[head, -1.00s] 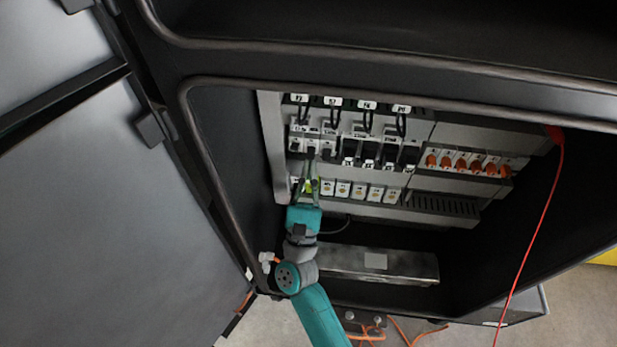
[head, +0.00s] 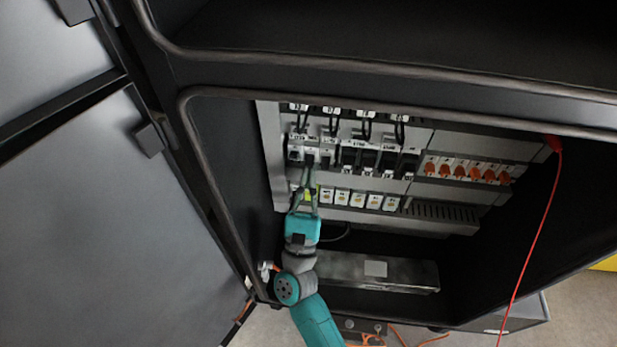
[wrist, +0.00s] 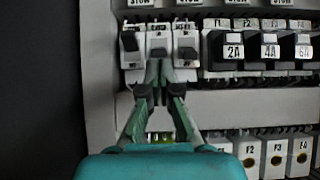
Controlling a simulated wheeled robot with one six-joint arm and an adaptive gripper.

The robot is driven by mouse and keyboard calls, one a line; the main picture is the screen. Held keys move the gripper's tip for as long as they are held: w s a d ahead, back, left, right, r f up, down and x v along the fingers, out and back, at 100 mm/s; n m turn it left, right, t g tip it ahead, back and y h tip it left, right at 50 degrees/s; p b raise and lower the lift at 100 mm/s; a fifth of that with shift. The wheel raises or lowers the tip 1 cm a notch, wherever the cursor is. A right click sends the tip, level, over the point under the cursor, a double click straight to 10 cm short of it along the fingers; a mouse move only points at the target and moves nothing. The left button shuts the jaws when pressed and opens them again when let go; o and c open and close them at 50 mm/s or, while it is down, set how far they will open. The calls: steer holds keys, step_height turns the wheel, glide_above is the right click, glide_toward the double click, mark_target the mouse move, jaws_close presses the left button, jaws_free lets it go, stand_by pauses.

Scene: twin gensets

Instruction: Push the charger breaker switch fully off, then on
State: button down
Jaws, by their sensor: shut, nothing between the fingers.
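Three small breakers stand side by side at the left end of the upper row. In the wrist view they are the left breaker (wrist: 131,42), the middle breaker (wrist: 158,35) and the right breaker (wrist: 187,35). The left one's dark lever sits higher than the right one's. I cannot read which is the charger breaker. My gripper (wrist: 159,68) is shut and empty, its tips just below or at the middle breaker's lever, which they partly hide. Contact cannot be told. In the head view my gripper (head: 310,168) reaches up to the same breakers (head: 311,153).
Black fuse holders (wrist: 234,50) sit right of the breakers, and white fuse blocks (head: 358,199) below. Orange switches (head: 459,172) are farther right. The cabinet's left wall (head: 232,160) is close to my arm. A red cable (head: 531,250) hangs at right.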

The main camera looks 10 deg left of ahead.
steer(key=shift+s+r, duration=0.1)
steer(key=shift+s, duration=0.05)
steer(key=shift+s+r, duration=0.5)
steer(key=shift+r, duration=0.35)
steer(key=shift+s+r, duration=0.15)
steer(key=shift+r, duration=0.85)
